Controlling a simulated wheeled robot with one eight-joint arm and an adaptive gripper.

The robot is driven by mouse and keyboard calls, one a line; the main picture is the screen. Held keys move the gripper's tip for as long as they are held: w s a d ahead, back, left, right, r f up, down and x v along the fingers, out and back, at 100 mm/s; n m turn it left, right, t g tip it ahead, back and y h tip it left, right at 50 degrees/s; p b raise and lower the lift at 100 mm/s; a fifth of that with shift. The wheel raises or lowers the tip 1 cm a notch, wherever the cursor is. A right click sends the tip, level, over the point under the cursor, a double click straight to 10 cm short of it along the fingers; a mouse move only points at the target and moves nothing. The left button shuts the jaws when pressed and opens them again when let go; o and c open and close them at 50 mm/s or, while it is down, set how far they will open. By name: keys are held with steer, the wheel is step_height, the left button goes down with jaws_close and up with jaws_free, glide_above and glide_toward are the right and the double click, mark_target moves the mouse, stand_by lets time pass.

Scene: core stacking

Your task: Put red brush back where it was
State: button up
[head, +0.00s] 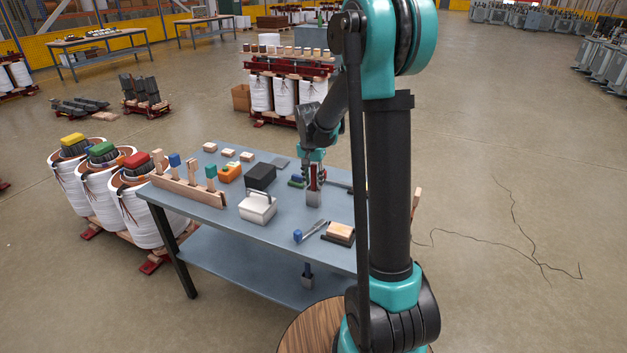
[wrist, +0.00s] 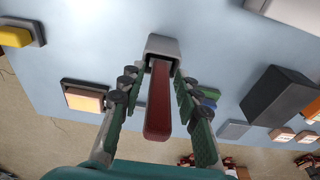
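The red brush (wrist: 158,105) stands between my gripper's two fingers in the wrist view, with its handle end toward the camera. A light grey block-like piece (wrist: 162,46) is at its far end. I cannot tell if this is the brush's head or a holder around it. In the head view the red brush (head: 314,178) is upright above that grey piece (head: 313,198) on the blue-grey table (head: 225,200). My gripper (wrist: 162,68) points down around the brush. Gaps show beside the handle, but the fingertips are close to it, and contact is unclear.
A black box (head: 260,177), a white basket (head: 258,208) and an orange piece (head: 229,173) stand left of my gripper. A wooden rack (head: 188,193) lines the left edge. A blue-ended tool (head: 311,231) and a wood-topped block (head: 339,234) lie nearer the front. Bare table shows between them.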

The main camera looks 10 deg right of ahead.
steer(key=shift+o, duration=1)
steer(key=shift+r, duration=0.15)
step_height(320, 180, up, 12)
steer(key=s+f, duration=0.1)
steer(key=s+d+f+n+t, duration=0.1)
steer(key=s+f, duration=0.3)
steer(key=s, duration=0.5)
steer(key=s+d+f+n+t, duration=0.1)
steer(key=s+f+n, duration=0.2)
steer(key=s, duration=0.6)
steer(key=s+d+f+n+t, duration=0.1)
steer(key=s+d+f+n, duration=0.1)
steer(key=s+f, duration=0.4)
steer(key=shift+s+f+n+y, duration=0.1)
steer(key=shift+s+n+y, duration=0.1)
steer(key=shift+s, duration=0.6)
steer(key=shift+s+f+n+y, duration=0.1)
steer(key=shift+s+n+y, duration=0.1)
steer(key=shift+s, duration=0.55)
